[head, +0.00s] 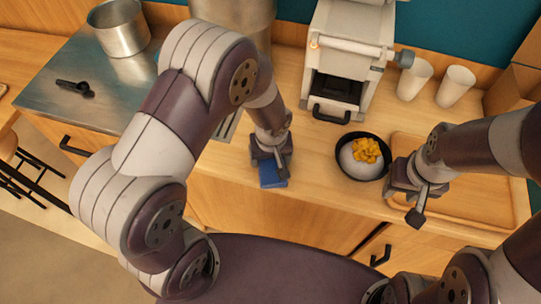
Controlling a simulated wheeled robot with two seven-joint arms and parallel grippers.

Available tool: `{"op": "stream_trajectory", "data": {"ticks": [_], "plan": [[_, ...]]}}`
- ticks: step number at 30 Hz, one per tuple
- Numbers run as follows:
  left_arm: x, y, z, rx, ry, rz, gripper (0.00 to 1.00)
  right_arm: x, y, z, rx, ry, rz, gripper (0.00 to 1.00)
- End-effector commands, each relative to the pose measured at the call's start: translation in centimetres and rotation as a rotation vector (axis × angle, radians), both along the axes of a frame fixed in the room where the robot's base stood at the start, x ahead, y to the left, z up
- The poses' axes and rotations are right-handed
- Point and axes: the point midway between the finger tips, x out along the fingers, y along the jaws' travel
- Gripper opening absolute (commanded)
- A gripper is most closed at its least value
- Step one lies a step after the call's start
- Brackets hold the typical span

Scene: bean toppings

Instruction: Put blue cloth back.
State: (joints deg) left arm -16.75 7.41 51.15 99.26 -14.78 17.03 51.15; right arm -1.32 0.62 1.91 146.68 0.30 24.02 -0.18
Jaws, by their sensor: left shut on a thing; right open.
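The blue cloth (272,177) lies at the front edge of the wooden counter, left of the black bowl. My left gripper (273,163) is right over it, pointing down and shut on it; the fingers cover the cloth's upper part. Whether the cloth is lifted off the counter I cannot tell. My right gripper (418,203) is open and empty at the right, above the front of the wooden tray (468,205).
A black bowl (385,155) with white food and yellow pieces stands between the grippers. Behind it are a white machine (345,50) and two white cups (414,80), (456,86). A metal pot (118,30) stands on the steel top (95,105) at left.

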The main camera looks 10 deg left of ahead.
Motion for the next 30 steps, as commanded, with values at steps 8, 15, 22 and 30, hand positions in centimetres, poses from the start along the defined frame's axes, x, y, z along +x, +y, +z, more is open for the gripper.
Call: {"op": "stream_trajectory", "data": {"ticks": [8,15,22,30], "plan": [[0.0,0.0,-0.2,0.000,0.000,0.000,1.00,0.0,0.0,-0.3,0.000,0.000,0.000,0.43],[0.0,-0.1,1.0,-0.001,-0.004,0.000,1.00,0.0,0.0,0.1,0.000,0.000,0.000,0.43],[-0.7,-0.3,6.9,-0.002,-0.006,0.000,1.00,0.0,0.0,0.0,0.000,0.000,0.000,0.43],[-1.4,-0.4,11.6,-0.001,-0.001,-0.004,1.00,0.0,0.0,0.0,0.000,0.000,0.000,0.43]]}}
